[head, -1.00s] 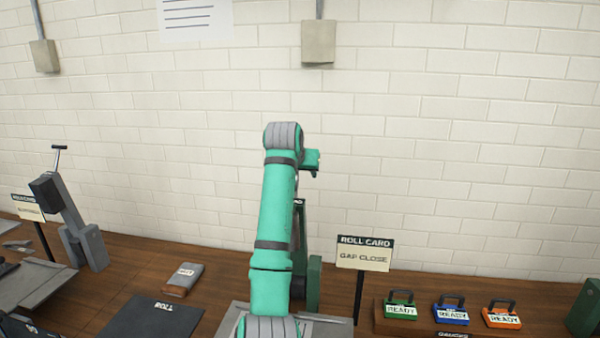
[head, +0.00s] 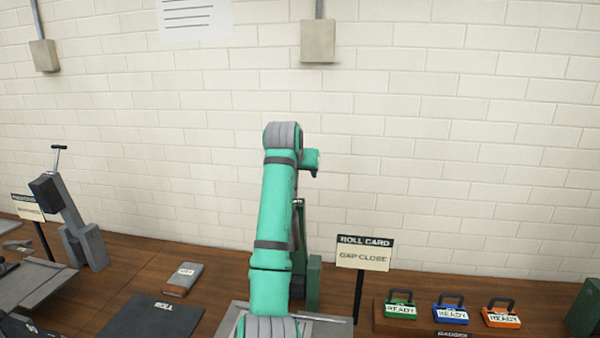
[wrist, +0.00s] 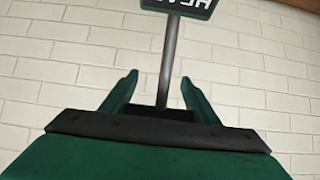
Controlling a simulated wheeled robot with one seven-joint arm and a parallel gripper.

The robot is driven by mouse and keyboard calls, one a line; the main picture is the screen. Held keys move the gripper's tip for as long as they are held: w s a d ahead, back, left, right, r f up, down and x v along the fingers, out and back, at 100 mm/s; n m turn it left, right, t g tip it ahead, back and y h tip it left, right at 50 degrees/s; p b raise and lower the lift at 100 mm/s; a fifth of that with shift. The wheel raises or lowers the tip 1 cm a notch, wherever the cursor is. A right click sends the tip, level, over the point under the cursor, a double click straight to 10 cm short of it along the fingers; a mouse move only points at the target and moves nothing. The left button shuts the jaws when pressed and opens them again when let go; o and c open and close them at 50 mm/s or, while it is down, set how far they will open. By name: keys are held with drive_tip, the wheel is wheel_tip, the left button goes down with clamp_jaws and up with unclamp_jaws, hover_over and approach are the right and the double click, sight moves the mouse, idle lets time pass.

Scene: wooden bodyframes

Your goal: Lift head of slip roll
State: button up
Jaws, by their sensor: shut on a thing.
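The slip roll stands on the bench behind my arm. Only a green upright part (head: 313,282) and a little of its base plate (head: 333,328) show to the arm's right. In the wrist view my gripper (wrist: 161,92) has its two green fingers on either side of a thin grey rod (wrist: 168,65). The rod belongs to the slip roll's head as far as I can tell, and carries a dark tag (wrist: 180,8) with white, upside-down letters. The gripper is shut on this part. The exact contact is hard to see, and my arm hides the grip in the head view.
A "ROLL CARD – GAP CLOSE" sign (head: 363,253) stands just right of my arm. Several READY-tagged padlock-shaped pieces (head: 450,311) sit further right. A dark mat (head: 150,318), a small block (head: 183,279) and a grey lever machine (head: 84,244) are at left. White brick wall stands behind.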

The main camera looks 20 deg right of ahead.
drive_tip(key=shift+d+f, duration=0.1)
drive_tip(key=shift+f, duration=0.35)
drive_tip(key=o, duration=1.5)
drive_tip(key=shift+r, duration=0.2)
drive_tip(key=v, duration=1)
drive_tip(key=shift+s+r, duration=0.2)
drive_tip(key=shift+r, duration=0.05)
drive_tip(key=shift+c, duration=0.5)
